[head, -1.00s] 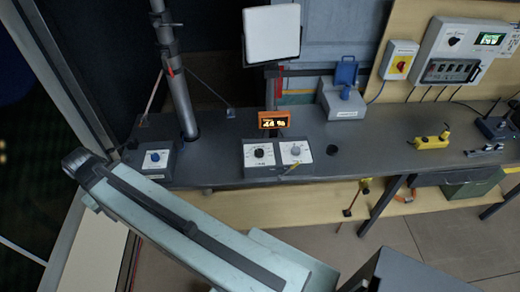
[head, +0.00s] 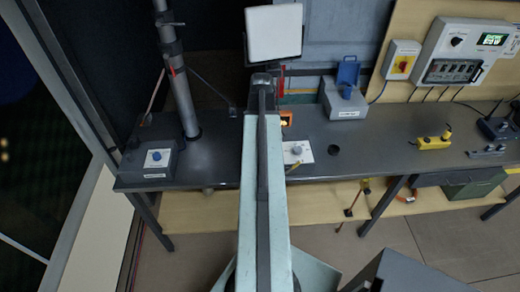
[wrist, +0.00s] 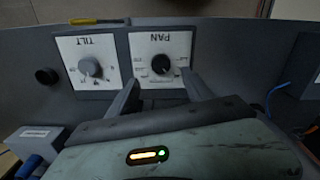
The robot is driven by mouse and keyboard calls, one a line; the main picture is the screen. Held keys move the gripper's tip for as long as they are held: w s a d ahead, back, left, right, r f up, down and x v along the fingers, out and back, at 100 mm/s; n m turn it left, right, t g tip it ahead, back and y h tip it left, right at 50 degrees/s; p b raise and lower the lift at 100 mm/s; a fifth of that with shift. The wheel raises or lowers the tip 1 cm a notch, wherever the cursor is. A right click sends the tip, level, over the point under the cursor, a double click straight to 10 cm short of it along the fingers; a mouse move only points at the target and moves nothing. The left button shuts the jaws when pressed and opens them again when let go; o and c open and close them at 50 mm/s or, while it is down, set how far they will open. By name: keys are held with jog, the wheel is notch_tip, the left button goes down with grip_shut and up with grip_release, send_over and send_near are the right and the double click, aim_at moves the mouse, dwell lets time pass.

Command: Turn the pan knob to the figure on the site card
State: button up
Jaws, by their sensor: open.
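The pan knob (wrist: 161,64) is a dark round knob on a white plate marked PAN, which appears upside down in the wrist view. My gripper (wrist: 160,84) is open, its two fingers apart on either side below the knob in the picture; I see no contact. In the head view my arm covers the pan knob, and the fingers are hidden. The grey tilt knob (wrist: 90,66) sits on the TILT plate beside it; it also shows in the head view (head: 297,150). I cannot make out a readable site card.
An orange display (head: 287,118) is partly covered by my arm. A blue-lidded box (head: 343,98) and a yellow device (head: 432,141) stand right. A yellow stick (wrist: 97,21) lies beside the plates.

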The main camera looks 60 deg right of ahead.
notch_tip(320, 180, down, 8)
jog(key=b, duration=0.8)
jog(key=shift+r, duration=0.1)
